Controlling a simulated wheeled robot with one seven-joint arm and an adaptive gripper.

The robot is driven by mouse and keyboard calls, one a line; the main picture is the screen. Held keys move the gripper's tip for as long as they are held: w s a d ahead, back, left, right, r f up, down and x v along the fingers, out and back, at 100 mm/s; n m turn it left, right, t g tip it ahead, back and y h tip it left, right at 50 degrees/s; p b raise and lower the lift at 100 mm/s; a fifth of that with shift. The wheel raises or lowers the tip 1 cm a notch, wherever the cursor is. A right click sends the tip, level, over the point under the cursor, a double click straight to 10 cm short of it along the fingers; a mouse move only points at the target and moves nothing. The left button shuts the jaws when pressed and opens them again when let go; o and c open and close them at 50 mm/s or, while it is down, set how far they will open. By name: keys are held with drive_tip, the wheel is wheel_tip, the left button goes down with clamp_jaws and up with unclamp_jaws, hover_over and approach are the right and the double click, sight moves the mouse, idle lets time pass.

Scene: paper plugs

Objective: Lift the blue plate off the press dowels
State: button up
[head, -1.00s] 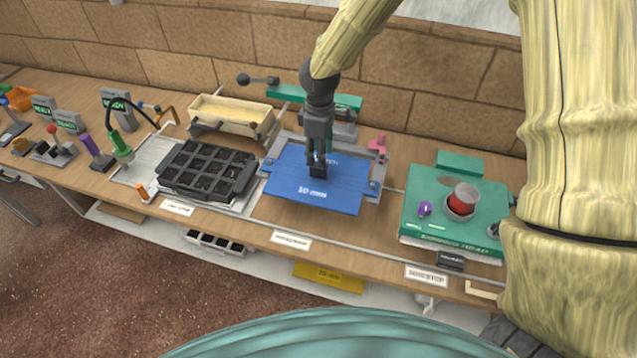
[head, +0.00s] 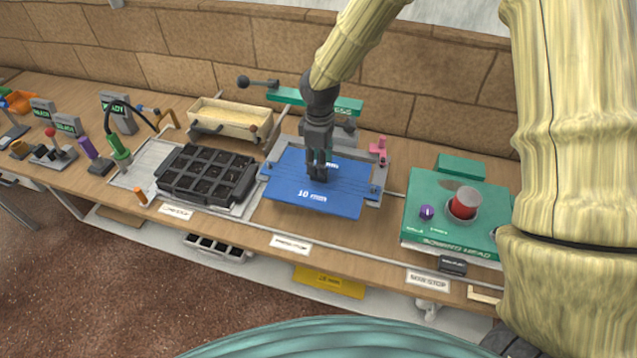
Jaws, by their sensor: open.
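The blue plate (head: 345,203), marked "10 mm", lies in the grey press frame (head: 381,166) in the middle of the bench. Small dowel ends (head: 374,190) show near its right and left edges. My gripper (head: 318,177) points down over the middle of the plate, around or just above a dark handle-like piece there. Its fingers look apart, but they hide most of that piece. I cannot tell whether they touch it.
A black cell tray (head: 205,177) sits left of the plate. A cream bin (head: 230,116) and the green press bar (head: 290,97) stand behind. A green sowing-head unit (head: 455,230) with a red cup is on the right. A pink clamp (head: 378,148) stands close to the plate's back-right corner.

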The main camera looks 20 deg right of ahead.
sight(319, 179)
drive_tip(key=shift+f+b, duration=0.4)
drive_tip(key=shift+f, duration=0.8)
clamp_jaws()
